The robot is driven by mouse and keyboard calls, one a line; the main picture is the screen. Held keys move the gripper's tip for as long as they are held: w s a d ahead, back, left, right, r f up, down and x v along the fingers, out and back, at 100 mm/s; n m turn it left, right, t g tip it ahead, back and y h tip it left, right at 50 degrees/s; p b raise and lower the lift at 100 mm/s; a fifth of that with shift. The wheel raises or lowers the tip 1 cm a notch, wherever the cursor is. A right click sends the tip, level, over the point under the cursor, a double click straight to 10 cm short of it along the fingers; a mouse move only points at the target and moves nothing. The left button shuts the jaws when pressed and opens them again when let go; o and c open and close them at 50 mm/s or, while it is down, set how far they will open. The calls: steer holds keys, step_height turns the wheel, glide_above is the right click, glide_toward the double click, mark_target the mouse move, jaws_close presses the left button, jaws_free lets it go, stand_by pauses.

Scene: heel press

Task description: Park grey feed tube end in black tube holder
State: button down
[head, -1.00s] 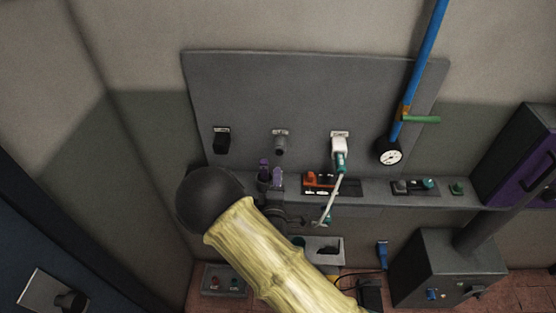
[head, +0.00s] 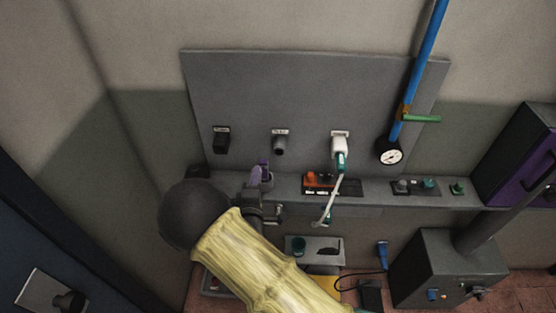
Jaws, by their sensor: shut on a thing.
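My gripper (head: 261,170) has purple fingers and is above the shelf, below the panel's left half. It seems shut on a small grey piece, likely the grey feed tube end; its outline is too small to read surely. A black block with a pale label, which looks like the black tube holder (head: 221,143), is on the panel above and left of my gripper, apart from it. A pale grey tube (head: 333,200) hangs in a curve from a teal plug under a white fitting; whether it joins the held piece is not clear.
A grey fitting (head: 280,144) and the white fitting (head: 340,142) are on the panel (head: 310,90). The shelf (head: 370,188) carries switch boxes. A gauge (head: 389,156) with a blue pipe is right. The panel face between the black and grey fittings is clear.

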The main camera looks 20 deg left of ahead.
steer(key=s+a+b, duration=0.1)
steer(key=s+a, duration=0.2)
steer(key=a, duration=0.9)
steer(key=shift+a, duration=0.25)
stand_by(0.7)
steer(key=shift+b, duration=0.3)
steer(key=shift+b+x, duration=0.5)
steer(key=shift+x, duration=2)
steer(key=shift+b+x, duration=0.4)
steer(key=shift+x, duration=1.05)
stand_by(0.8)
steer(key=c, duration=1.1)
jaws_free()
steer(key=shift+o, duration=0.2)
steer(key=shift+s, duration=0.1)
